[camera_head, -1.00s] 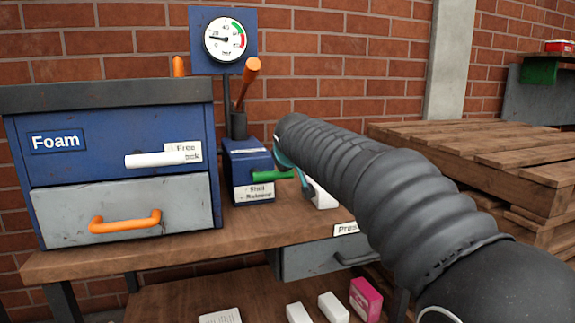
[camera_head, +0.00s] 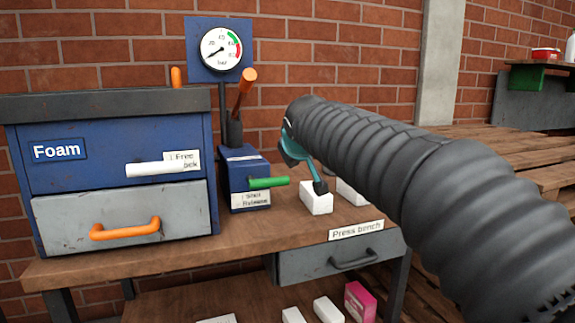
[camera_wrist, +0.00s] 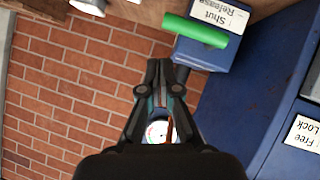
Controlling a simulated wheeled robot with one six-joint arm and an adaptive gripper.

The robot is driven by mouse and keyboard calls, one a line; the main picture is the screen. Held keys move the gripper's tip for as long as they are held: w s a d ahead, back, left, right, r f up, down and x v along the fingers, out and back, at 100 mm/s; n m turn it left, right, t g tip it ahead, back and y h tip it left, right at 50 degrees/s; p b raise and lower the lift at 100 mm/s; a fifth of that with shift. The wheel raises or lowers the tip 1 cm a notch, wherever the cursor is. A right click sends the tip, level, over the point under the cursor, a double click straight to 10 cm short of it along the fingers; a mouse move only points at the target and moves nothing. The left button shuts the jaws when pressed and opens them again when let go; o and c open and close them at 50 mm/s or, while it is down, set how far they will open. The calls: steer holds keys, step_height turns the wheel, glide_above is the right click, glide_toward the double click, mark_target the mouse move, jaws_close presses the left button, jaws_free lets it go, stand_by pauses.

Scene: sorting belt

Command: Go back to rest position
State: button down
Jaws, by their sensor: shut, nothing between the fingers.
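My gripper (camera_head: 318,186) is partly hidden by my ribbed dark arm in the head view; its teal and black parts show just above a white box (camera_head: 316,199) on the bench. In the wrist view my gripper (camera_wrist: 161,66) is shut and empty, its fingers together against the brick wall and the gauge behind. I cannot tell whether it touches the white box. The green handle (camera_head: 268,182) of the blue pump unit (camera_head: 243,170) is to the left of my gripper and apart from it; it also shows in the wrist view (camera_wrist: 195,30).
A blue "Foam" cabinet (camera_head: 110,125) with an orange-handled drawer stands at left on the press bench (camera_head: 225,243). An orange-tipped lever (camera_head: 245,85) rises below the gauge (camera_head: 221,49). Another white box (camera_head: 350,193) is beside the first. Wooden pallets (camera_head: 490,142) are at right.

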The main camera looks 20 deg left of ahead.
steer(key=shift+s+d+r, duration=0.1)
steer(key=shift+s, duration=0.05)
steer(key=s+d+f+m+g+h, duration=0.1)
steer(key=s+d+f+g, duration=0.1)
steer(key=s+d+f, duration=0.35)
steer(key=s+d+f+m+g+h, duration=0.1)
steer(key=s+d+f+g, duration=0.15)
steer(key=f, duration=0.65)
steer(key=s+d+f+m+h, duration=0.1)
steer(key=s+d+f+m, duration=0.2)
steer(key=s+d, duration=0.9)
steer(key=s+d+f+m+h, duration=0.1)
steer(key=s+d+f+m, duration=0.3)
steer(key=s+d, duration=0.9)
step_height(320, 180, down, 4)
steer(key=shift+d+r+g+h, duration=0.1)
steer(key=shift+d+g+h, duration=0.25)
steer(key=shift+d, duration=0.7)
steer(key=shift+w, duration=0.1)
